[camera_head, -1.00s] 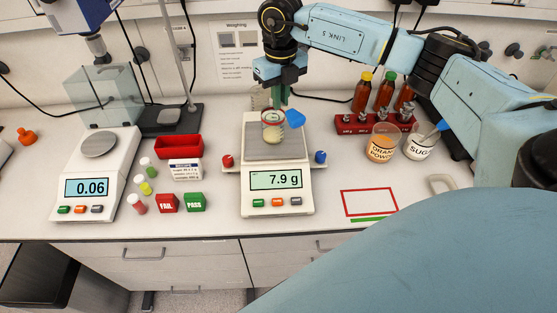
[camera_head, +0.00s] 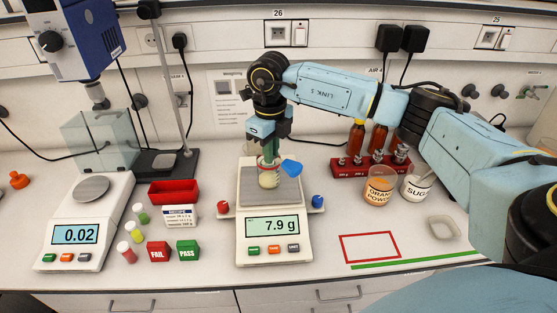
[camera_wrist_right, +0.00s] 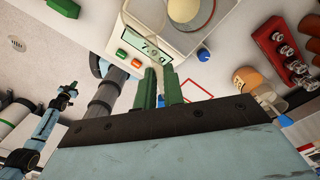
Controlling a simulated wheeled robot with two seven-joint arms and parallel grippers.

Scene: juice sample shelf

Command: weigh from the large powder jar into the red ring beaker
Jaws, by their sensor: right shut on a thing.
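The beaker (camera_head: 268,181), with pale contents, stands on the pan of the middle scale (camera_head: 285,189), which reads 7.9 g. Red shows at its rim. My right gripper (camera_head: 271,155) is just above the beaker, its green fingers shut on what looks like a blue scoop (camera_head: 291,166); the hold itself is partly hidden. In the right wrist view the fingers (camera_wrist_right: 161,88) point toward that scale. The orange powder jar (camera_head: 379,190) and the sugar jar (camera_head: 415,190) stand to the right. My left gripper (camera_wrist_right: 70,90) shows small in the right wrist view; its opening is unclear.
A red rack (camera_head: 345,168) with brown bottles stands behind the jars. A red outlined area (camera_head: 369,247) on the front bench is empty. Left are a second scale (camera_head: 75,236) reading 0.02, a red tray (camera_head: 173,192), small vials and FAIL/PASS blocks.

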